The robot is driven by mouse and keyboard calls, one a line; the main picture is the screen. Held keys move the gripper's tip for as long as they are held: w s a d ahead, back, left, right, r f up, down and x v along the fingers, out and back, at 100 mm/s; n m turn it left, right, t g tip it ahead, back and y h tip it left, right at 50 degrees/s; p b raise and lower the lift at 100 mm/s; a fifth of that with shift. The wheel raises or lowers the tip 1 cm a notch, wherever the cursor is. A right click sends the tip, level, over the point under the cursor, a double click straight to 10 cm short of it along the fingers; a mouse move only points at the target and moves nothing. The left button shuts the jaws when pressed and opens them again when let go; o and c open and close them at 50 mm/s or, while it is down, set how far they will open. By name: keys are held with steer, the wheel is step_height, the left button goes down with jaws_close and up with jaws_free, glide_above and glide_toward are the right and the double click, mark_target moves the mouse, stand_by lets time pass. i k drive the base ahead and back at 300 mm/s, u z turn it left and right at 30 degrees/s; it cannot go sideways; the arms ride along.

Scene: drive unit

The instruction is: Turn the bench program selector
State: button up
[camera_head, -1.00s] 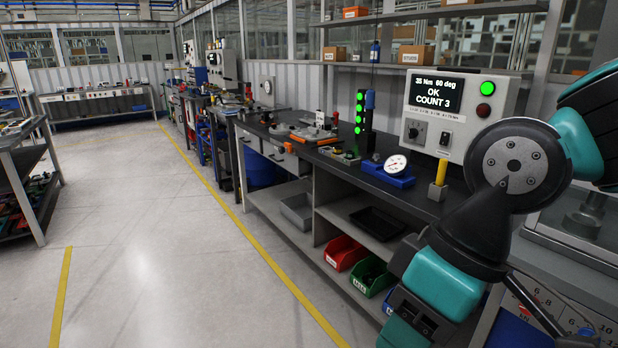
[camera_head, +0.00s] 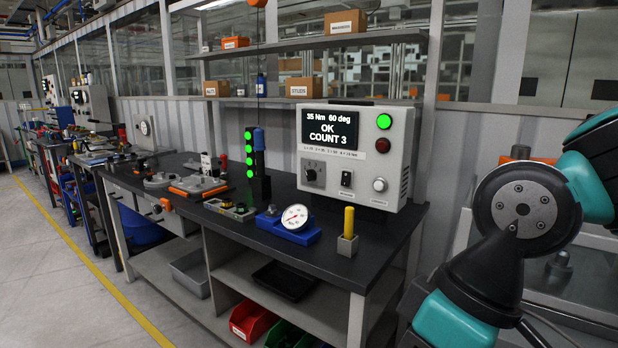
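The bench program selector (camera_head: 311,174) is a dark rotary knob on a square plate, at the lower left of a grey control box (camera_head: 360,198). The box stands at the back right of the black bench. Its display (camera_head: 329,128) reads "35 Nm 60 deg OK COUNT 3". A green lamp is lit above a dark red one. A small switch (camera_head: 346,178) and a round light-coloured button (camera_head: 379,184) sit right of the knob. The knob's setting is too small to read. My teal and black arm is at the right, apart from the box. My gripper is not in view.
A blue-based dial gauge (camera_head: 293,218) and a yellow peg in a grey block (camera_head: 347,231) stand in front of the box. A lit green stack (camera_head: 250,163) stands left of it. Shelves with boxes hang above. Clear floor (camera_head: 58,284) lies at the left.

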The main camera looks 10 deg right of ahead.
mark_target(311, 175)
steer(key=u, duration=1.25)
steer(key=i, duration=3.9)
steer(key=z, duration=3.35)
